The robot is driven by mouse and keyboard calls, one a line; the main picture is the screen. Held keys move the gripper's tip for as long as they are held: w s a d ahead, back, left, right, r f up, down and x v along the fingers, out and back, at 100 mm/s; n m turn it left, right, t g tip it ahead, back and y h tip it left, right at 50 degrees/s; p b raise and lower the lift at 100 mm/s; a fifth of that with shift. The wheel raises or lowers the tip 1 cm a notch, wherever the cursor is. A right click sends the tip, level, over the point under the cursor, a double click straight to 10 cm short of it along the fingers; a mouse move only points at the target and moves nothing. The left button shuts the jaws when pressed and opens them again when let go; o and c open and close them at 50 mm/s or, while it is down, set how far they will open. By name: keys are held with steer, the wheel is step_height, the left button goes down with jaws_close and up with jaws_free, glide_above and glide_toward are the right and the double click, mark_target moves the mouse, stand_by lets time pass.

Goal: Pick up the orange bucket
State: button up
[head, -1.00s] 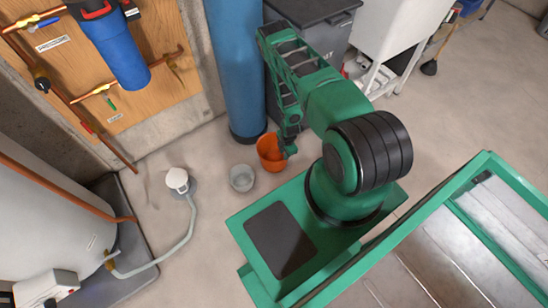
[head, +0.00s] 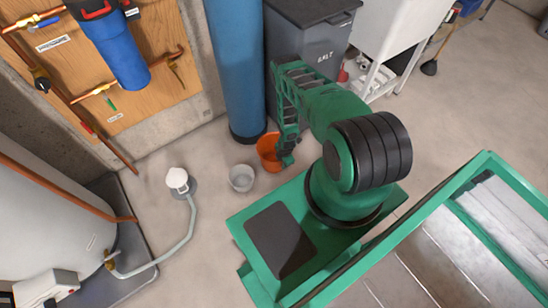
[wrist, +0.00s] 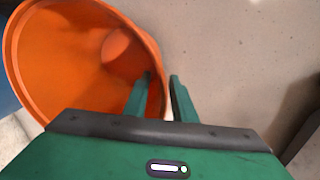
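The orange bucket (head: 267,146) stands on the floor by the blue tank's base, partly hidden by my arm in the head view. In the wrist view the bucket (wrist: 62,60) fills the left side, its open mouth facing the camera. My gripper (wrist: 161,78) is at the bucket's right rim. One finger is inside the bucket and the other is outside, with the wall between them. A gap shows between the fingers, so the gripper looks open. In the head view my gripper (head: 286,160) is at the bucket's right side.
A translucent grey bucket (head: 242,178) stands just left of the orange one. The blue tank (head: 236,70) and dark salt bin (head: 318,55) stand behind.

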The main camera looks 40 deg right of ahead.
steer(key=shift+f, duration=0.3)
steer(key=shift+c, duration=0.3)
jaws_close()
steer(key=shift+r, duration=0.1)
